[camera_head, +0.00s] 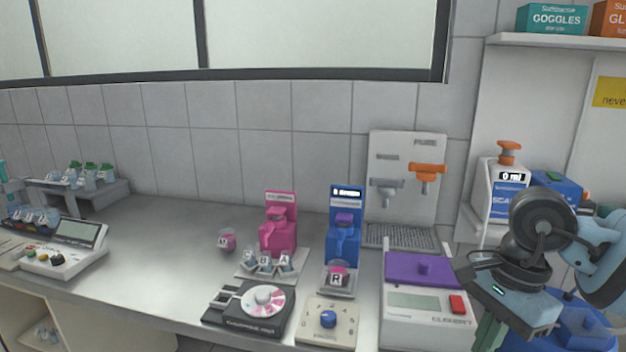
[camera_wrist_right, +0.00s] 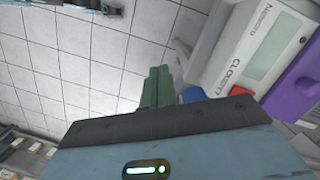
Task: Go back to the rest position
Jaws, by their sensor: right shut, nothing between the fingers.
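My right gripper (camera_wrist_right: 157,85) shows its green fingers pressed together with nothing between them in the right wrist view. In the head view my right arm is folded at the lower right, with the gripper (camera_head: 492,334) partly hidden under the wrist, to the right of the bench device with the purple lid (camera_head: 425,268). That device (camera_wrist_right: 245,50) also shows close to the fingers at the upper right of the wrist view; I cannot tell whether they touch it. My left gripper is not seen.
The grey bench (camera_head: 160,255) carries a pink dispenser (camera_head: 278,232), a blue dispenser (camera_head: 343,240), a dial unit (camera_head: 330,322) and a black-based device (camera_head: 248,310). Tiled floor (camera_wrist_right: 85,50) is open beside the fingers.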

